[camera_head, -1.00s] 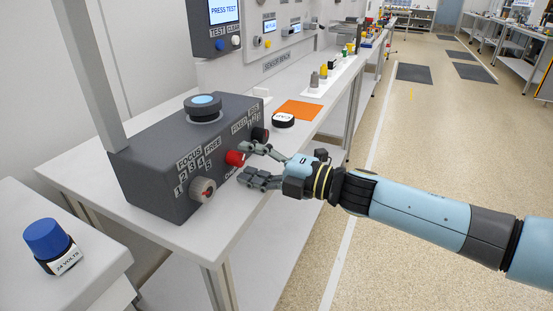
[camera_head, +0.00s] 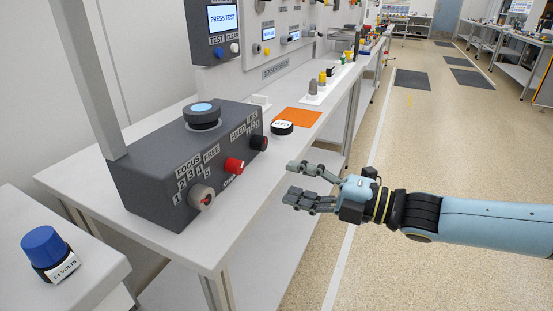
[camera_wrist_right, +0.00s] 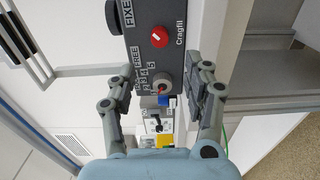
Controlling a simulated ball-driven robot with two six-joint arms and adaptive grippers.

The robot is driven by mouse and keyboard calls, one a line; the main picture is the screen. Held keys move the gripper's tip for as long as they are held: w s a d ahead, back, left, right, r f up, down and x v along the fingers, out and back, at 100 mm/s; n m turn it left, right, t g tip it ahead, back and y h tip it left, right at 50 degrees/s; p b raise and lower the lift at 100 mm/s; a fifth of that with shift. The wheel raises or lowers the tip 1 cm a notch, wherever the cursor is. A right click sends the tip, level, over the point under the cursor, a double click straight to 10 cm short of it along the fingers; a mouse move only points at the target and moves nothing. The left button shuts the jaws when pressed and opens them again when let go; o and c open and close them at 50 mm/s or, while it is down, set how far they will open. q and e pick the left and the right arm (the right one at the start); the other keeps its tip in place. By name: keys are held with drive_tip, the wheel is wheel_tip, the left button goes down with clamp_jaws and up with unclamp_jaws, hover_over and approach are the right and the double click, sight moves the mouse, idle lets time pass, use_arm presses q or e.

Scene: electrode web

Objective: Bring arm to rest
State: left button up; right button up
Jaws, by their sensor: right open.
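My right gripper (camera_head: 300,184) is open and empty in the head view. It is in the air off the front edge of the bench, to the right of a dark control box (camera_head: 150,190). In the right wrist view the two fingers of my right gripper (camera_wrist_right: 160,82) are spread wide, with the box face beyond them. The box carries a red knob (camera_head: 234,165), which also shows in the wrist view (camera_wrist_right: 159,37). The fingers are apart from the knob. My left gripper is not in view.
The box also has a grey knob (camera_head: 202,196), a black knob (camera_head: 260,143) and a top dial (camera_head: 202,115). An orange mat (camera_head: 298,117) and a round black-and-white puck (camera_head: 282,128) lie behind it.

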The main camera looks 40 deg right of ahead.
drive_tip(key=shift+w+r, duration=0.1)
drive_tip(key=s+d+f+m+g+h, duration=0.1)
drive_tip(key=s+f+m+g+h, duration=0.2)
drive_tip(key=f, duration=0.6)
drive_tip(key=s+d+f+m+h, duration=0.15)
drive_tip(key=f+m, duration=0.35)
drive_tip(key=f, duration=0.5)
drive_tip(key=s+f+m+g+h, duration=0.2)
drive_tip(key=s+f+m+h, duration=0.15)
drive_tip(key=f, duration=0.55)
drive_tip(key=s+a+f+m+g, duration=0.2)
drive_tip(key=s+f, duration=0.4)
drive_tip(key=s, duration=0.3)
drive_tip(key=s+a+f+m+g, duration=0.2)
drive_tip(key=s+f+m+g, duration=0.3)
drive_tip(key=s, duration=0.5)
drive_tip(key=s+a+f+m+g, duration=0.3)
drive_tip(key=s+f, duration=0.3)
drive_tip(key=s, duration=0.3)
drive_tip(key=shift+s+f+m+g, duration=0.2)
drive_tip(key=shift+f+m+g, duration=0.15)
drive_tip(key=shift+f+g, duration=0.05)
drive_tip(key=shift+c, duration=0.4)
